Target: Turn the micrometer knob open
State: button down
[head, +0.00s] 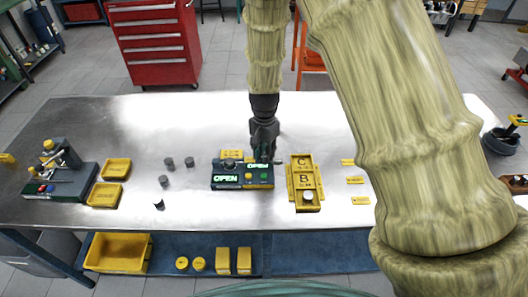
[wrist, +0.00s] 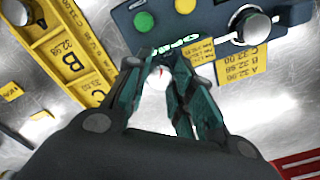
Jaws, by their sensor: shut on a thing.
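The dark micrometer unit (head: 240,186) stands at the middle of the steel table, with lit "OPEN" displays, a yellow button (head: 248,176) and a green button (head: 264,176). My gripper (head: 265,157) reaches down at the unit's back right. In the wrist view my gripper's fingers (wrist: 160,84) are closed around a small pale part with a red mark (wrist: 157,72). It appears to be the micrometer knob; the fingers hide most of it. A separate round silver knob (wrist: 253,28) shows on the unit, apart from the fingers.
A yellow tray (head: 304,167) marked B and C lies right of the unit. Several dark cylinders (head: 169,163) stand to its left, with yellow bins (head: 116,169) and another bench device (head: 58,181) farther left. Small yellow tags (head: 360,200) lie at right.

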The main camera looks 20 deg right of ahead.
jog(key=shift+w+r, duration=0.1)
jog(key=c, duration=1.2)
grip_release()
notch_tip(320, 180, up, 12)
jog(key=shift+f, duration=0.1)
